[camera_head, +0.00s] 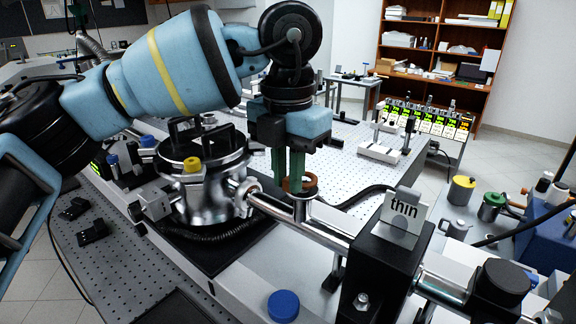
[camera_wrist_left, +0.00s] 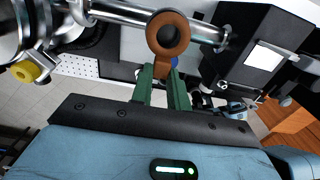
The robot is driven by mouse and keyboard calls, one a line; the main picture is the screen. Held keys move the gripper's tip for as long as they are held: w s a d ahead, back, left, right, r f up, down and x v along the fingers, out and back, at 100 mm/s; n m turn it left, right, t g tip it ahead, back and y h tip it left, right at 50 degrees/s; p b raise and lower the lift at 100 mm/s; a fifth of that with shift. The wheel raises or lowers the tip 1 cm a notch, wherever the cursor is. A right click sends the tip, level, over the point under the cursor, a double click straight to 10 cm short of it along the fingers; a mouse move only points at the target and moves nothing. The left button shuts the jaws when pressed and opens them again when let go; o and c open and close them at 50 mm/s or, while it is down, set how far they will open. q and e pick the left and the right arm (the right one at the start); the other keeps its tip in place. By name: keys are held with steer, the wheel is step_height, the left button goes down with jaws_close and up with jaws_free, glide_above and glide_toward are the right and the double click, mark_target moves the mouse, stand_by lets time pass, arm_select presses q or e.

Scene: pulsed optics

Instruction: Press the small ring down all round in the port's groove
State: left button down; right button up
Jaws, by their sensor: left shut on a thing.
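The small ring (camera_head: 309,181) is orange-brown. In the left wrist view the ring (camera_wrist_left: 154,36) shows as a full round with a short tab towards my fingers. The port (camera_head: 304,193) is a short upright metal neck on the horizontal steel tube. The ring is at the port's mouth; I cannot tell whether it lies in the groove or just above it. My left gripper (camera_head: 288,184) points down with its green fingers shut on the ring's tab, also in the left wrist view (camera_wrist_left: 163,74). The groove is hidden by the ring. My right gripper is not in view.
A steel chamber (camera_head: 205,198) with a yellow knob stands left of the port. A black block (camera_head: 380,262) with a "thin" card (camera_head: 404,211) stands to the right. A blue cap (camera_head: 283,305) lies in front. The perforated table (camera_head: 350,170) behind is mostly clear.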

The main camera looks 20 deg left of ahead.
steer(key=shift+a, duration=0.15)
arm_select(q)
steer(key=shift+f, duration=0.95)
stand_by(0.3)
steer(key=c, duration=1.3)
jaws_free()
step_height(320, 180, up, 8)
steer(key=shift+f, duration=0.1)
step_height(320, 180, up, 4)
steer(key=shift+r+p, duration=0.1)
steer(key=shift+p, duration=0.85)
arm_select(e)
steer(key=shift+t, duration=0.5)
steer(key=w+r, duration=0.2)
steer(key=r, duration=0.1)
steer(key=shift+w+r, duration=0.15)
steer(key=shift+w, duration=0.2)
